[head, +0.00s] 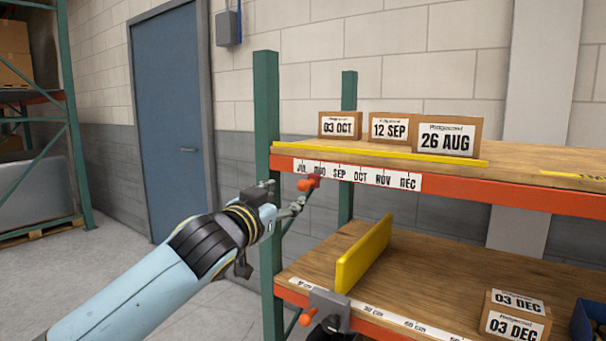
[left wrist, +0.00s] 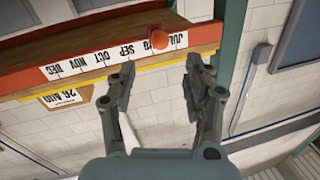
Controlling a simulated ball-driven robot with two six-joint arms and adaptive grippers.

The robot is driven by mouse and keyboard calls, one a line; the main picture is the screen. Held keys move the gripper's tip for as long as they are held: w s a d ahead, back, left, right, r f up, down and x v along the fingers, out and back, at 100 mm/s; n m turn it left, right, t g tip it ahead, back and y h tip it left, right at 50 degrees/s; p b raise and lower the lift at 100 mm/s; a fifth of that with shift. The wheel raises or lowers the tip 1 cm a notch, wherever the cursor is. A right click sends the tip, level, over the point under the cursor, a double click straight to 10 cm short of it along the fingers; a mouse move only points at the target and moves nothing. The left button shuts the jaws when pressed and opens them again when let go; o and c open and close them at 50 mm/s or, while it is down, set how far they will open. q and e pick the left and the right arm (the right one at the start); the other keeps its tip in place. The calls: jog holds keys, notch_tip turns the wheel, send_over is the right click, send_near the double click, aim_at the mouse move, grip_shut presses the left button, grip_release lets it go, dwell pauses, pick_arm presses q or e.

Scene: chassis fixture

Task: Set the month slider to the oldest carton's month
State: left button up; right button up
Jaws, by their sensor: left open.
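The month strip (head: 345,174) runs along the upper shelf's orange front edge, reading JUL to DEC. The slider's orange-red knob (head: 309,183) sits between JUL and SEP; in the left wrist view the knob (left wrist: 159,39) covers most of the AUG label. Three cartons stand on the upper shelf: 03 OCT (head: 340,125), 12 SEP (head: 389,127) and 26 AUG (head: 447,137). My left gripper (head: 296,207) is just short of the knob, below it in the head view. In the left wrist view its fingers (left wrist: 160,78) are apart with nothing between them. My right gripper is not seen.
A green upright (head: 266,150) stands close beside my left gripper. A blue bin (head: 590,325) is at far right.

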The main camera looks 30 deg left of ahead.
aim_at(301, 188)
pick_arm(q)
jog(key=w, duration=0.3)
jog(key=w+a+p, duration=0.1)
jog(key=w, duration=0.3)
jog(key=w+p, duration=0.1)
jog(key=w, duration=0.2)
jog(key=shift+w+a+f, duration=0.15)
jog(key=shift+w+a, duration=0.2)
jog(key=shift+a, duration=0.05)
grip_shut()
